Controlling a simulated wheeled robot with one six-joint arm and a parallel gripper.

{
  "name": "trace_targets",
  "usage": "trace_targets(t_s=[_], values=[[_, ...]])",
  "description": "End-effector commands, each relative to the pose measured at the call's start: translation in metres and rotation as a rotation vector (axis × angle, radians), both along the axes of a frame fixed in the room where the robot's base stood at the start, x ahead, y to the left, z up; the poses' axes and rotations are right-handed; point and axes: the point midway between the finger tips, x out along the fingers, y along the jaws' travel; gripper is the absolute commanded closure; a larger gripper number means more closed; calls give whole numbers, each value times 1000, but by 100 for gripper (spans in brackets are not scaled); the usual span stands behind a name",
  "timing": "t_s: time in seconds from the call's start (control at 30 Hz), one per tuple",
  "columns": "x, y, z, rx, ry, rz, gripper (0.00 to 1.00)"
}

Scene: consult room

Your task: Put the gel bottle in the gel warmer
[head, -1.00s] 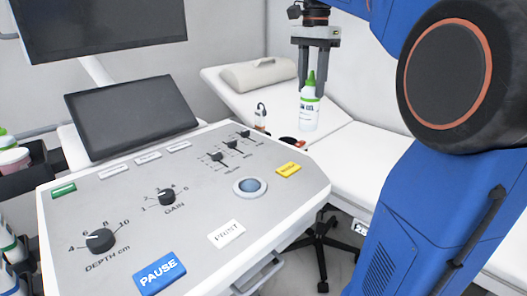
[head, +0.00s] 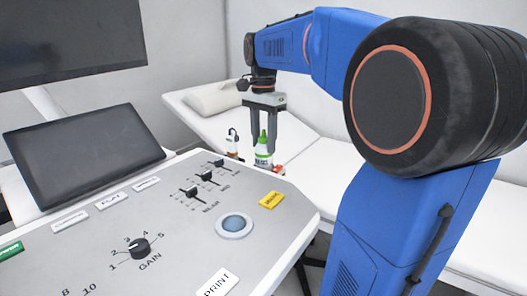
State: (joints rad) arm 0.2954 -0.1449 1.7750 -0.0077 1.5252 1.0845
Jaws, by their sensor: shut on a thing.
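The gel bottle (head: 263,157) is white with a green cap and a green-and-dark label. It stands upright between the fingers of my gripper (head: 264,137), which is shut on it, just past the far edge of the console. The bottle's lower end is hidden, and I cannot tell whether the console edge or a holder covers it. A small red and dark item (head: 279,171) shows beside the bottle's base at that edge. I cannot tell whether it is part of the gel warmer; no warmer is clearly recognisable.
The ultrasound console (head: 170,235) with knobs, sliders and a trackball fills the front left. A dark-topped bottle (head: 233,143) stands left of the gel bottle. A tilted screen (head: 85,143) is at left. The white couch (head: 310,150) with a pillow (head: 215,98) lies behind.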

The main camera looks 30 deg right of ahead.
Motion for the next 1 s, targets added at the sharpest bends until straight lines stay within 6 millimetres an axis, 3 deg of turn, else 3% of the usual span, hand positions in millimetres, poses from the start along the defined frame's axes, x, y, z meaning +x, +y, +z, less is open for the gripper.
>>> trace_targets(t_s=[0.2, 0.6, 0.63, 0.67, 0.7, 1.0], values=[[0, 0, -28, 1, 1, 0, 100], [0, 0, -34, 1, 1, 0, 100], [0, 0, -34, 1, 1, 0, 52], [0, 0, -34, 1, 1, 0, 45], [0, 0, -34, 1, 1, 0, 41], [0, 0, -32, 0, 1, 0, 41]])
